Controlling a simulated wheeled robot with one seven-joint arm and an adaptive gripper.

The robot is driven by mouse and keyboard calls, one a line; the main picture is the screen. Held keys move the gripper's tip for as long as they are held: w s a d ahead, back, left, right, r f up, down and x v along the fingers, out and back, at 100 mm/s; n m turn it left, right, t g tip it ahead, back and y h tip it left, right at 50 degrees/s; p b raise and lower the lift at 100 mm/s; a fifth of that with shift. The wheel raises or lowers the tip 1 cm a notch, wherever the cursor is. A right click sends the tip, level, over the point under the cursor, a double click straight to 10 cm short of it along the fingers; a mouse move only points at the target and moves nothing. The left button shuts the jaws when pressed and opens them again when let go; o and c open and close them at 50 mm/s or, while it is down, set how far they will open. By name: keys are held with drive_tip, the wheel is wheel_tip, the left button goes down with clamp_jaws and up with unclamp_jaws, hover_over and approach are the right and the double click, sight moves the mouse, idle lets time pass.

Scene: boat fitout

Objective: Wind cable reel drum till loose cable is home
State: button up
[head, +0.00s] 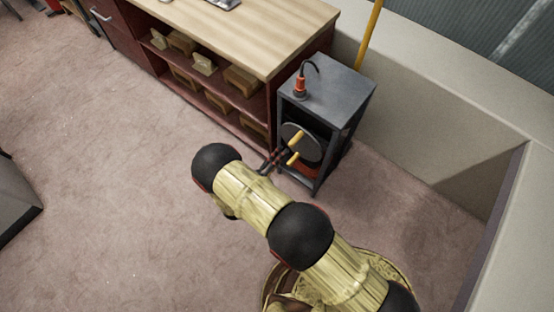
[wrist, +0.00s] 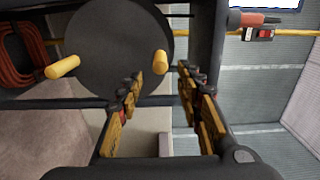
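The cable reel drum shows as a dark round disc (head: 299,143) in the open front of a grey cabinet (head: 352,88); it also shows in the wrist view (wrist: 112,48). Two yellow handles stick out of it: an upper one (head: 296,139) and a lower one (head: 293,158). Red cable (wrist: 18,62) lies coiled low in the cabinet. A red plug (head: 300,87) with a dark lead stands on top. My gripper (wrist: 160,78) is open in front of the drum. One yellow handle (wrist: 160,62) appears between its fingertips; I cannot tell whether they touch it.
A wooden-topped shelf unit (head: 255,30) holding several boxes stands left of the cabinet. A yellow pole (head: 369,34) rises behind the cabinet. Pale walls (head: 440,150) close off the right side.

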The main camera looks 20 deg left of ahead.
drive_tip(key=shift+b+x, duration=0.5)
drive_tip(key=shift+x, duration=4.2)
drive_tip(key=shift+c, duration=1.2)
drive_tip(key=c, duration=0.7)
